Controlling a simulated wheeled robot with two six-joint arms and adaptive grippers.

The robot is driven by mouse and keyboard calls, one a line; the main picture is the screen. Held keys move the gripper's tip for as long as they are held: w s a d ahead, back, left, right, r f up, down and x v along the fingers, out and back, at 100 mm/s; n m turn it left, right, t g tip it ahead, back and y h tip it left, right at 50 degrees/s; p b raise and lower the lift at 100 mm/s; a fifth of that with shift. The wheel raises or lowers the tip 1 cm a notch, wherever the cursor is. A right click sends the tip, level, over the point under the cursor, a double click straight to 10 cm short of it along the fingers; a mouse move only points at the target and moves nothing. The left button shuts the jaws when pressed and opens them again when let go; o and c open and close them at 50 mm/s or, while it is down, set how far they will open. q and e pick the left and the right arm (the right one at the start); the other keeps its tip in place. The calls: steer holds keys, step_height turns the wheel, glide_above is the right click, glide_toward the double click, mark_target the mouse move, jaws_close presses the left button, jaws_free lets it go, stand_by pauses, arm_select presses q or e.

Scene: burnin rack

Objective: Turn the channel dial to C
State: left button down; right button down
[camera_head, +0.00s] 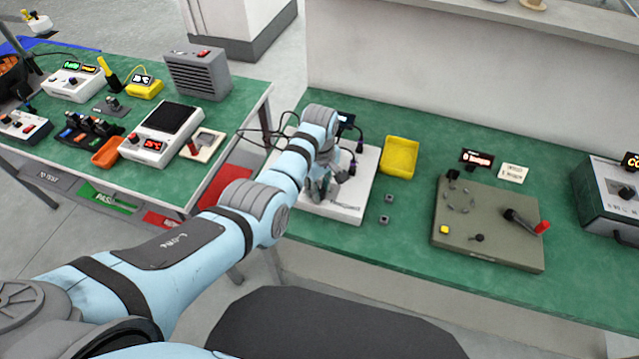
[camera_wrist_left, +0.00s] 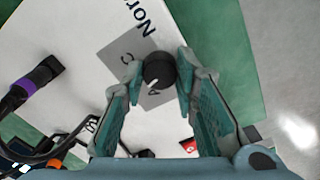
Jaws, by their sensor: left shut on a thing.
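The channel dial is a small black round knob (camera_wrist_left: 160,68) on a grey label plate (camera_wrist_left: 122,50) in the left wrist view. Its white pointer line faces the letter A, at the lower edge of the knob. The letter C is on the plate to the left of the knob. My left gripper (camera_wrist_left: 157,72) has its fingertips on both sides of the knob, shut on it. In the head view my left gripper (camera_head: 322,192) is over the white instrument box (camera_head: 350,203) and hides the dial. My right gripper is not in view.
A yellow tray (camera_head: 399,157) stands right of the white box, with two small grey blocks near it. Farther right is a grey-green panel (camera_head: 490,230) with a red-tipped lever. Dark cables (camera_head: 262,135) run beside the box. A second bench (camera_head: 215,100) stands at left.

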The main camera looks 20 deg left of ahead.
arm_select(q)
steer(key=m+p, duration=0.1)
steer(key=m, duration=0.1)
steer(key=shift+r+m, duration=0.1)
steer(key=shift+m, duration=0.3)
steer(key=m+p, duration=0.1)
steer(key=m, duration=0.1)
steer(key=shift+m, duration=0.4)
steer(key=m, duration=0.6)
steer(key=shift+p, duration=0.35)
steer(key=shift+m, duration=0.3)
steer(key=c, duration=1.3)
jaws_free()
